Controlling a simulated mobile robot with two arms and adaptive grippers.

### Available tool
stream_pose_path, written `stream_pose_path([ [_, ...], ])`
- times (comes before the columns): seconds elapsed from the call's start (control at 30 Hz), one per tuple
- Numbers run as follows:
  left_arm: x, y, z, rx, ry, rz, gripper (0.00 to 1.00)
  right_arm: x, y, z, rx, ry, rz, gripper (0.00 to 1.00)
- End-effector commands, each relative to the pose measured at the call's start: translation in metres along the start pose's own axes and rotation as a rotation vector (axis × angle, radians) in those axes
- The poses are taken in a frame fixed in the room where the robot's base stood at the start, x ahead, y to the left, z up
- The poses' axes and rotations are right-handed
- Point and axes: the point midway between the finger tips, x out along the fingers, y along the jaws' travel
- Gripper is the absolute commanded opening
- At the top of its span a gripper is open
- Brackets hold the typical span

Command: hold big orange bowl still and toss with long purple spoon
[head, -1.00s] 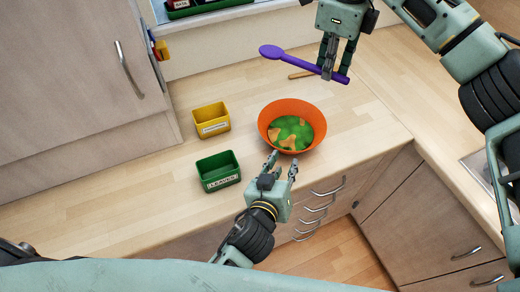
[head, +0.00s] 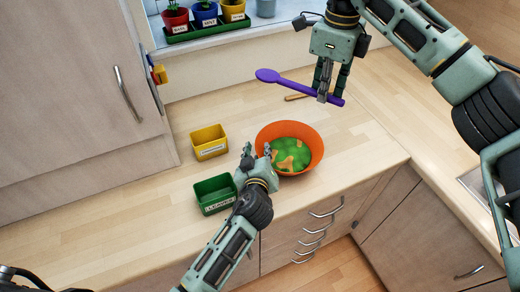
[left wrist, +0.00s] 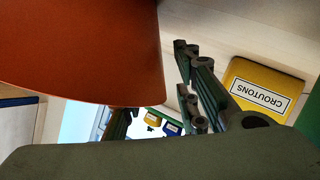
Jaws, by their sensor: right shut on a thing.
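The big orange bowl (head: 312,140) stands on the wooden counter and holds green leaves and tan pieces. It fills the upper left of the left wrist view (left wrist: 80,50). My left gripper (head: 257,152) is open at the bowl's left side, its fingers apart and close to the rim; I cannot tell whether they touch it. My right gripper (head: 323,95) is shut on the handle of the long purple spoon (head: 290,83). The spoon is held above the counter behind the bowl, its head pointing left.
A yellow bin (head: 208,142) labelled CROUTONS and a green bin (head: 215,194) labelled LEAVES stand left of the bowl. A wooden stick-like item (head: 295,97) lies behind it. Potted plants (head: 205,14) stand on the sill. The counter right of the bowl is clear.

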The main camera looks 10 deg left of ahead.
Motion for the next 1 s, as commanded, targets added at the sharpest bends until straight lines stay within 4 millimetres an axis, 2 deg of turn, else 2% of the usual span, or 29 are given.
stream_pose_path([
  [0.2,0.018,0.0,0.0,0.001,0.0,-0.001,0.29,0.0,0.0,0.0,0.0,0.0,0.0,0.0],
  [0.5,0.02,0.0,0.0,0.0,-0.001,0.0,0.29,0.0,0.0,0.0,0.0,0.0,0.0,0.0],
  [0.83,0.019,0.0,0.0,0.0,-0.001,0.0,0.01,0.0,0.0,0.0,0.0,0.0,0.0,0.0],
  [1.0,0.019,0.0,0.0,0.0,-0.001,0.0,0.0,0.0,0.0,0.0,0.0,0.0,0.0,0.0],
])
